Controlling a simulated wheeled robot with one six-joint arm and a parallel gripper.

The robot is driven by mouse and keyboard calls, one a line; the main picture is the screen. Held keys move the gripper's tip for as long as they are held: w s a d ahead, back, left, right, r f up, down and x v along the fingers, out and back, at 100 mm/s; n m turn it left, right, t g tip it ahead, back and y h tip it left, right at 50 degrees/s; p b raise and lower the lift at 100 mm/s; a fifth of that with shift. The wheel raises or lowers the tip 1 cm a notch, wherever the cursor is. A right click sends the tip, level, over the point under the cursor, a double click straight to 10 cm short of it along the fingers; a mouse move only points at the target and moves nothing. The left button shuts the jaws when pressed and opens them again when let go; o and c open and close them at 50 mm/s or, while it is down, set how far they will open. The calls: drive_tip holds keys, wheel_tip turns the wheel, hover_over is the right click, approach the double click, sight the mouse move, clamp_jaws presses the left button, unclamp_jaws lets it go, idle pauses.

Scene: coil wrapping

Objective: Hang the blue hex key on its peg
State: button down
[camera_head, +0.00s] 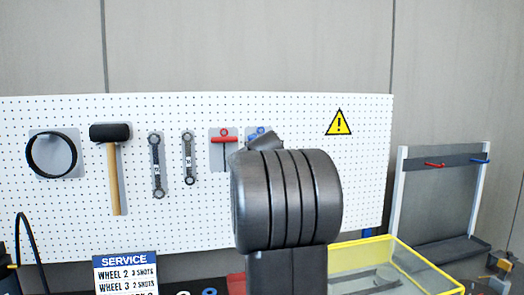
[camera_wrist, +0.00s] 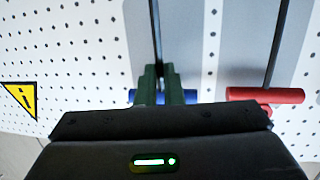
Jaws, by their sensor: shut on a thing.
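The blue hex key (camera_head: 261,130) shows only in part in the head view, at its grey backing on the white pegboard, with my arm in front of the rest. In the wrist view its blue handle (camera_wrist: 191,96) shows on both sides of my fingers, and its thin dark shaft (camera_wrist: 156,35) runs to the top edge. My gripper (camera_wrist: 161,80) is shut on the handle, close in front of the backing. The picture looks upside down there. The peg is hidden, and I cannot tell whether the key touches it.
A red-handled hex key (camera_head: 224,141) hangs just left of the blue one. Two wrenches, a hammer (camera_head: 115,165) and a black ring (camera_head: 51,154) hang further left. A warning sign (camera_head: 338,122) is to the right. A yellow-rimmed bin (camera_head: 415,264) and a rack (camera_head: 438,200) stand right.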

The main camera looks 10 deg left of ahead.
idle(0.3)
drive_tip(key=c, duration=1.5)
unclamp_jaws()
drive_tip(key=b+v, duration=0.4)
drive_tip(key=v, duration=0.9)
drive_tip(key=shift+s+r, duration=0.1)
drive_tip(key=shift+s, duration=0.3)
drive_tip(key=p+x, duration=0.4)
drive_tip(key=x, duration=0.9)
drive_tip(key=shift+w, duration=0.25)
